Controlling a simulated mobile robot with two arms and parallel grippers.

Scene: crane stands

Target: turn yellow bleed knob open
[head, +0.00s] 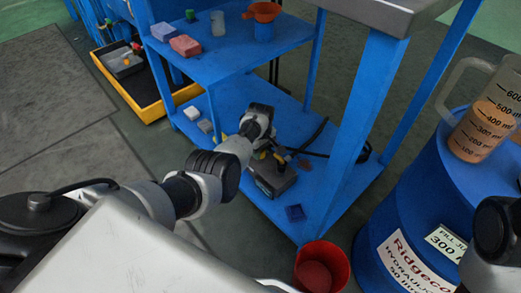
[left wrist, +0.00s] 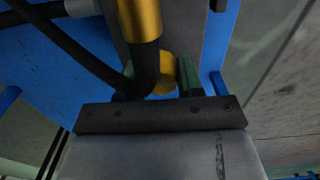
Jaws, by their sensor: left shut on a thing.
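A dark pump unit (head: 274,178) sits on the lower shelf of the blue cart, with black hoses running from it. My left gripper (head: 268,147) reaches down to it from the left, close against its top. In the left wrist view the yellow knob (left wrist: 165,76) shows between the fingers of my left gripper (left wrist: 158,84), which is shut on it. A black hose and its brass fitting (left wrist: 140,18) cross in front and hide part of the knob and one finger. My right gripper is out of view.
The blue cart's upper shelf (head: 235,58) and its legs stand close around my left arm. A red cup (head: 322,266) stands in front. A blue drum (head: 385,245) with a measuring jug (head: 478,130) is at right.

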